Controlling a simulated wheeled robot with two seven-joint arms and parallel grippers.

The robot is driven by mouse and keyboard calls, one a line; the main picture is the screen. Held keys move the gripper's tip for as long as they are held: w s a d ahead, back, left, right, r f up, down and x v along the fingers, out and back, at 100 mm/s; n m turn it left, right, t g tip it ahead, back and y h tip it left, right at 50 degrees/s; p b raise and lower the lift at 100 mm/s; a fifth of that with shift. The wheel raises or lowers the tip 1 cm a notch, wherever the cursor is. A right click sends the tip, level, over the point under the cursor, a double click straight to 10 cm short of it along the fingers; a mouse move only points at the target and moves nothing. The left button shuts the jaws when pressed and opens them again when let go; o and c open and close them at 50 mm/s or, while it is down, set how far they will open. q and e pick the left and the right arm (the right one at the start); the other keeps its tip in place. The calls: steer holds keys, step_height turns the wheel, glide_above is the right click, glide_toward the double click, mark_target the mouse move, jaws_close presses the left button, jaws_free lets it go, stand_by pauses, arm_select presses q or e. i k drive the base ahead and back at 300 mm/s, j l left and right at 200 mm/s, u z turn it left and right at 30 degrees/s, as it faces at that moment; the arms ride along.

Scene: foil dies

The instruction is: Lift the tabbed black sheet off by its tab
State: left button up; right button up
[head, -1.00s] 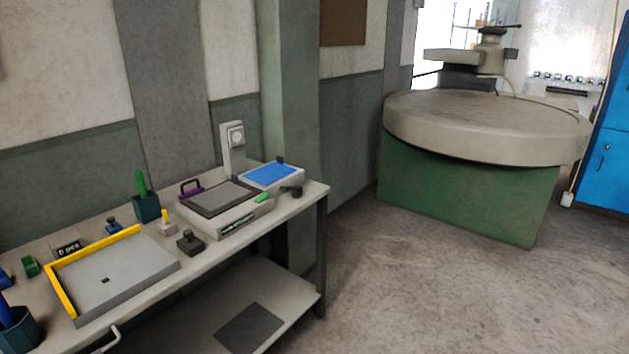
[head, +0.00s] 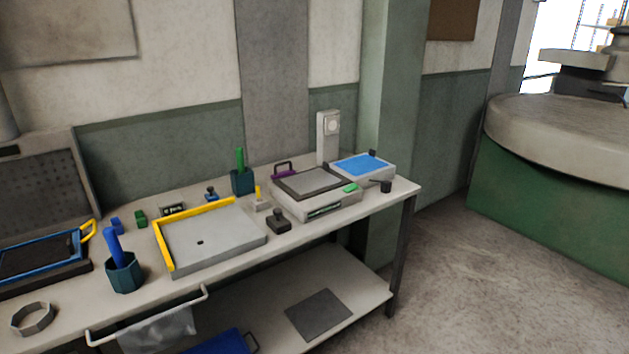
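Neither of my grippers shows in the head view. I cannot tell for certain which thing is the tabbed black sheet. At the far left of the bench, a dark panel (head: 38,256) lies in a blue frame with a yellow loop (head: 88,231) at its right. A pale box (head: 318,205) at the right of the bench bears a dark-rimmed grey plate (head: 308,182). A purple piece with a dark handle (head: 284,169) stands at that plate's back left. A plain dark grey square (head: 319,314) lies flat on the lower shelf.
The bench (head: 300,232) runs along the wall. A yellow-edged grey tray (head: 215,245), dark green cups (head: 125,277), a small dark block (head: 279,222) and a blue-topped box (head: 370,167) stand on it. A rail (head: 150,315) runs along its front. Floor at right is clear.

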mark_target(24, 259)
steer(key=u, duration=1.8)
steer(key=i+j, duration=0.2)
steer(key=i, duration=0.2)
steer(key=i+j, duration=0.15)
steer(key=i, duration=0.2)
steer(key=i+j+z, duration=0.1)
steer(key=i, duration=0.8)
